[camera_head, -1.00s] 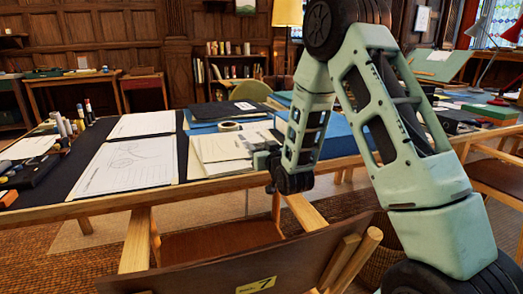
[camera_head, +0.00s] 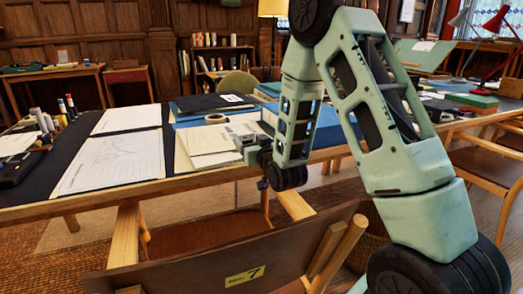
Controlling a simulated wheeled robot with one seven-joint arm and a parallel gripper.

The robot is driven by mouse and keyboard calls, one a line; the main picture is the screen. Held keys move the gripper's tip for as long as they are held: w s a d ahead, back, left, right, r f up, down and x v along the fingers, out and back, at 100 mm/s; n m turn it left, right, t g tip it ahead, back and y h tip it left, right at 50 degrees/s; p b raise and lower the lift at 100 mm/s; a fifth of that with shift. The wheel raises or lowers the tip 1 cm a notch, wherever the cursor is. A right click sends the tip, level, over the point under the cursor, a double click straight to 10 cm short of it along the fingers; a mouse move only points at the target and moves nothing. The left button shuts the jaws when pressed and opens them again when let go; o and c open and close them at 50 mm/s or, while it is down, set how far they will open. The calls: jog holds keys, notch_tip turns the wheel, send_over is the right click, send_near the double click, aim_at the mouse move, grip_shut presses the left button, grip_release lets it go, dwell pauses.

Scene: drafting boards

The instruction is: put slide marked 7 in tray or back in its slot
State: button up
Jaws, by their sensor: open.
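My gripper (camera_head: 253,152) is at the near edge of the table, just right of a stack of cream folders (camera_head: 208,140). It is open; my wrist hides part of it, and I cannot tell whether it touches the folders. I cannot make out a slide, a tray or a slot in this view.
The chair (camera_head: 190,262) stands between me and the table (camera_head: 100,200). Drawings (camera_head: 115,160), a tape roll (camera_head: 216,118), dark folders (camera_head: 212,103) and markers (camera_head: 45,124) lie on the table. Another chair (camera_head: 490,168) stands at right.

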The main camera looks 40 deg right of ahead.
jog(key=p+v, duration=0.9)
jog(key=p, duration=0.4)
jog(key=shift+s, duration=0.15)
